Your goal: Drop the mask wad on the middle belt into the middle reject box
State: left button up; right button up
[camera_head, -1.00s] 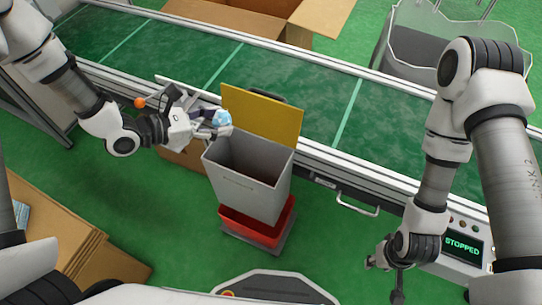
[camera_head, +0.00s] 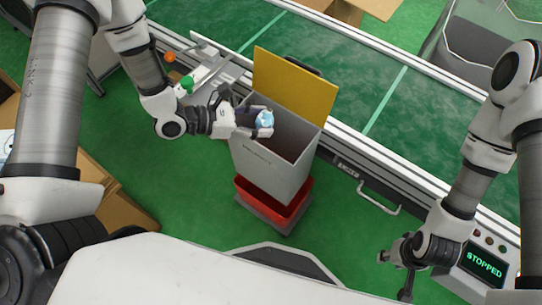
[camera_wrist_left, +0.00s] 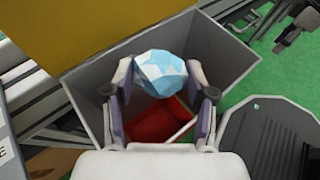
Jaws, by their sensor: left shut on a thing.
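My left gripper (camera_head: 262,122) is shut on a light blue and white mask wad (camera_head: 264,118). It holds the wad over the open mouth of the grey reject box (camera_head: 270,170), near its left side. In the left wrist view the wad (camera_wrist_left: 161,73) sits between the two fingers, with the box's grey walls (camera_wrist_left: 222,50) around it and red showing below. The box's yellow lid (camera_head: 295,85) stands open at the back. My right gripper (camera_head: 398,268) hangs at the lower right, away from the box; its fingers are too small to read.
The green belt (camera_head: 340,75) runs behind the box with a metal rail along its edge. A red bin (camera_head: 270,205) is under the grey box. A panel reading STOPPED (camera_head: 485,264) is at the right. Cardboard boxes (camera_head: 120,205) stand at the left.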

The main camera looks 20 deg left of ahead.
pick_arm(q)
jog(key=shift+r, duration=0.1)
jog(key=o, duration=0.7)
jog(key=shift+o, duration=0.2)
jog(key=v, duration=1.2)
jog(key=shift+a, duration=0.1)
